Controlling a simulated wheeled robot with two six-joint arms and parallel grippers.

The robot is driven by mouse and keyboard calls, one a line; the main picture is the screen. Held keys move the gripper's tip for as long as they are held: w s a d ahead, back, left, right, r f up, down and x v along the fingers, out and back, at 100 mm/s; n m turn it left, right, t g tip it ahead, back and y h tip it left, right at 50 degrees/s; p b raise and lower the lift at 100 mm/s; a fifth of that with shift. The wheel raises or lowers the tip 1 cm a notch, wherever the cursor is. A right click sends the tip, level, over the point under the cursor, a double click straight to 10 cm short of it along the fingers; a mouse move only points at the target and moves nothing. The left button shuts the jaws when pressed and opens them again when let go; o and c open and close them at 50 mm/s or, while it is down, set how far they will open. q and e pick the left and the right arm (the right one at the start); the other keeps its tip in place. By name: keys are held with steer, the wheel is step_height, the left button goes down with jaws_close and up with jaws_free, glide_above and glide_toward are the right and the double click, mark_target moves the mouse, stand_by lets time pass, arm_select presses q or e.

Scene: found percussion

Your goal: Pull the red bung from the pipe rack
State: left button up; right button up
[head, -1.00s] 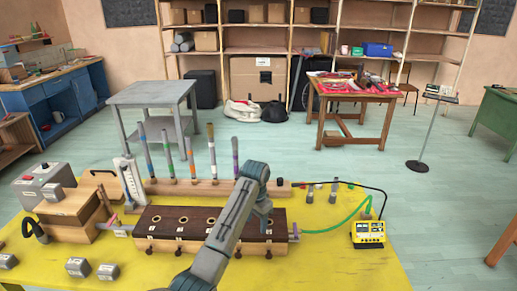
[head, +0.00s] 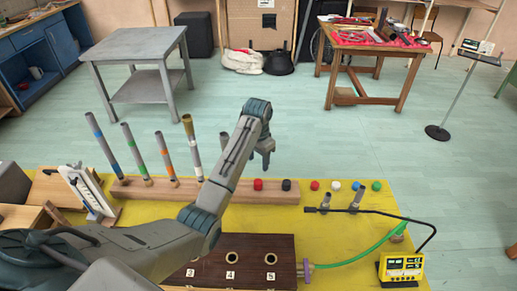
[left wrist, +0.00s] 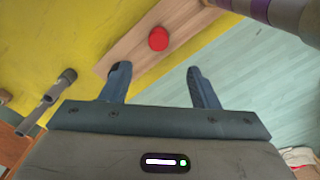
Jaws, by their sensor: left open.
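The red bung (head: 258,184) sits on top of the long wooden pipe rack (head: 240,196), to the left of a black bung (head: 286,184). In the left wrist view the red bung (left wrist: 158,39) is a round red cap on the wooden bar, ahead of my fingers and roughly between them. My left gripper (head: 267,160) is open and empty. It hangs above the rack near the red bung, and the wrist view shows a gap between its fingertips (left wrist: 158,75) and the bung. My right gripper is not in view.
Several tall pipes (head: 136,150) with coloured bands stand in the rack, left of the bung. Loose red, white, blue and green caps (head: 336,185) line the yellow table's back edge. Short grey cylinders (head: 357,197), a black rod and a yellow meter (head: 401,268) lie right.

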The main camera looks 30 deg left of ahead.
mark_target(258, 181)
arm_select(q)
steer(key=f+p, duration=0.1)
steer(key=f, duration=0.3)
steer(key=f+p, duration=0.1)
steer(key=f, duration=0.4)
steer(key=shift+s, duration=0.2)
steer(key=shift+d+f, duration=0.1)
steer(key=shift+f, duration=0.45)
steer(key=c, duration=1)
steer(key=shift+p, duration=0.3)
steer(key=shift+c, duration=0.2)
steer(key=shift+r, duration=0.15)
steer(key=shift+r+p, duration=1.1)
steer(key=shift+p, duration=0.15)
steer(key=shift+r, duration=0.1)
